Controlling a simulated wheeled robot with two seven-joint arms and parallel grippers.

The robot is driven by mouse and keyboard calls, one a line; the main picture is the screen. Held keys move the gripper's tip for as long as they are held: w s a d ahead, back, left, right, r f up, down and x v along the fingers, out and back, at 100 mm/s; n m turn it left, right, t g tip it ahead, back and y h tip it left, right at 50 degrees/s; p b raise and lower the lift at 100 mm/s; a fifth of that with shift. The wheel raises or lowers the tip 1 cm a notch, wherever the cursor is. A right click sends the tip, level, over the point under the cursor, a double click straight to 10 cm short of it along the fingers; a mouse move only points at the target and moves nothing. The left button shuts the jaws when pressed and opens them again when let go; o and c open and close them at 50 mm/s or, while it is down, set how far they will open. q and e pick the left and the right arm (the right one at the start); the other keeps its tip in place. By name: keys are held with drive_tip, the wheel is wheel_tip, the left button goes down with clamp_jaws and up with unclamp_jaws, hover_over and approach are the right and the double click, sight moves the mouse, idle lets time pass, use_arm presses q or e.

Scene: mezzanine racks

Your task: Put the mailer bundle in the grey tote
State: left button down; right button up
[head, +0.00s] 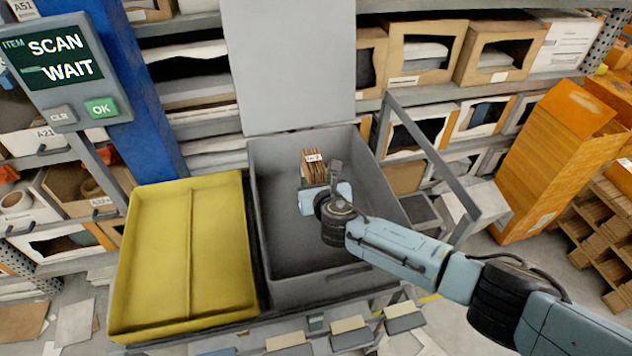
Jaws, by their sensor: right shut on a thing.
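The mailer bundle (315,166) is a small stack of brown mailers with a white label. It shows over the inside of the grey tote (278,285), near its far wall. My right gripper (325,183) is shut on the bundle, reaching in from the right over the tote. The gripper hides the lower part of the bundle, so I cannot tell whether it touches the tote floor. The rest of the visible tote floor is bare. My left gripper is not in view.
A yellow tote (187,255) with a central ridge stands left of the grey tote. A grey panel (287,65) rises behind. A screen (62,65) reads "SCAN WAIT" at upper left. A grey metal frame (432,150) stands right of the tote. Shelves with boxes fill the back.

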drive_tip(key=o, duration=1)
drive_tip(key=shift+f, duration=0.15)
drive_tip(key=shift+r, duration=0.2)
drive_tip(key=shift+s+r+p, duration=0.15)
drive_tip(key=shift+s+p, duration=0.05)
drive_tip(key=shift+p, duration=0.15)
drive_tip(key=p+v, duration=0.3)
drive_tip(key=v, duration=0.8)
drive_tip(key=shift+s+p, duration=0.25)
drive_tip(key=shift+p, duration=0.15)
drive_tip(key=shift+d+r, duration=0.1)
drive_tip(key=shift+d, duration=0.05)
